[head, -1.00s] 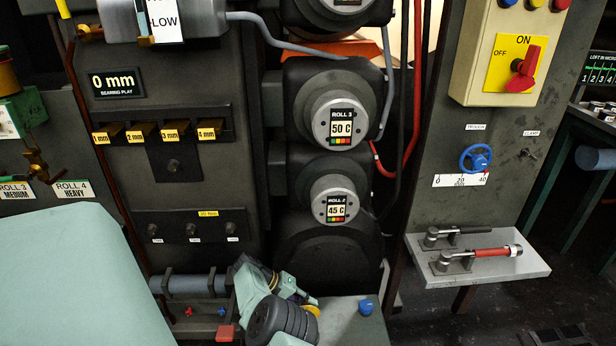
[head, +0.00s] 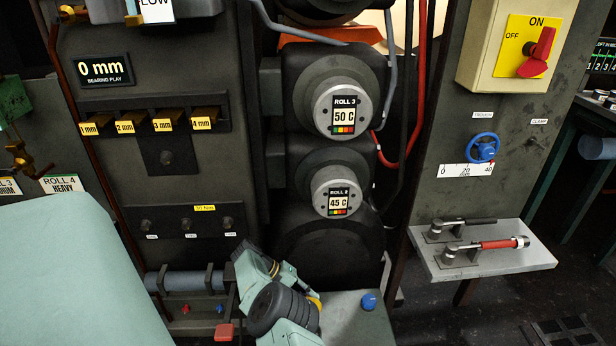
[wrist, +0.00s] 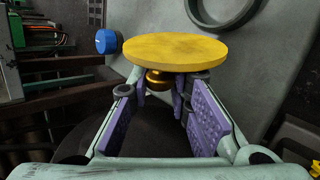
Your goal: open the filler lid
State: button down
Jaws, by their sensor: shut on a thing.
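The filler lid is a yellow disc (wrist: 175,50) with a brass knob (wrist: 160,80) under it, in the wrist view. My gripper (wrist: 163,90) has its purple-padded fingers around the knob, shut on it, with the disc just beyond the fingertips. A dark round ring (wrist: 225,12) on the pale green surface lies behind the disc, apart from it in the picture; I cannot tell whether it is the filler opening. In the head view only a yellow edge (head: 316,301) shows beside my arm, which hides most of the gripper and lid.
A blue knob (head: 369,301) stands on the pale green box (head: 350,325); it also shows in the wrist view (wrist: 108,41). The rolls (head: 338,110) rise behind. A grey shelf with two levers (head: 482,250) is at right, and a pale green cover (head: 70,270) at left.

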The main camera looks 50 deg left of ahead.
jog(key=shift+a+r, duration=0.1)
jog(key=shift+a, duration=0.15)
jog(key=c, duration=1.5)
grip_release()
jog(key=shift+d, duration=0.1)
